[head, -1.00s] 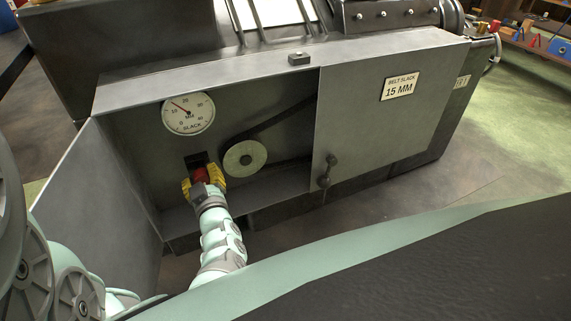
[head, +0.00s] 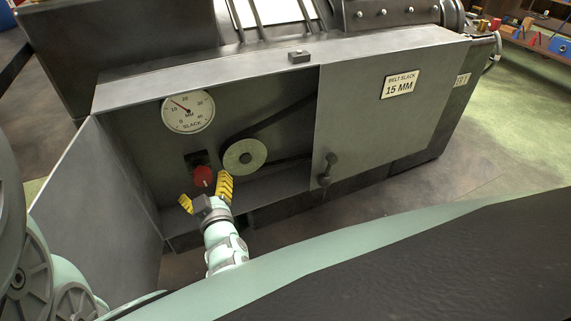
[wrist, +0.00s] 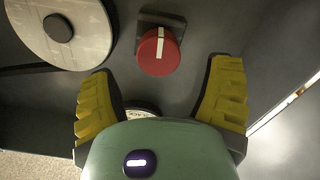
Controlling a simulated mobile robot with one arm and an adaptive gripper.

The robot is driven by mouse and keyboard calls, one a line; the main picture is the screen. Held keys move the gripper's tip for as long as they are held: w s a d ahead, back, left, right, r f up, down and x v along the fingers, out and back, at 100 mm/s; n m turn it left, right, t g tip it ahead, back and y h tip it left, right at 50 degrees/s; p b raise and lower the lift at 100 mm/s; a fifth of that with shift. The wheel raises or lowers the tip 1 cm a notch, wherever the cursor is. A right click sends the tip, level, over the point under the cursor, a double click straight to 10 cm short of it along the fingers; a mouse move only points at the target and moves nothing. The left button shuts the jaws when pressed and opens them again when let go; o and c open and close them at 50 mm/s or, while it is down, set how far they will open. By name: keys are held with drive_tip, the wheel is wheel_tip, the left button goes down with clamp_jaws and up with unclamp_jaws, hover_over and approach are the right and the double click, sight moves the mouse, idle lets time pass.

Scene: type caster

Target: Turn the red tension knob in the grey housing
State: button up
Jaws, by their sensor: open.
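The red tension knob (head: 202,176) sits on a dark plate in the grey housing (head: 140,125), below the gauge. In the wrist view the red knob (wrist: 158,51) shows a white pointer line, nearly upright in the picture. My gripper (head: 205,192) is open, with its yellow fingers spread below and in front of the knob in the head view. In the wrist view my gripper (wrist: 165,105) has one finger on each side, and the knob lies beyond the fingertips, apart from them. Nothing is held.
A slack gauge (head: 188,111) in MM has its needle between 10 and 20. The pale pulley (head: 245,157) with its belt is right of the knob. A plate reading "BELT SLACK 15 MM" (head: 399,86) is on the right panel. The open door (head: 105,205) stands left.

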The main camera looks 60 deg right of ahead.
drive_tip(key=v, duration=0.8)
drive_tip(key=shift+o, duration=0.4)
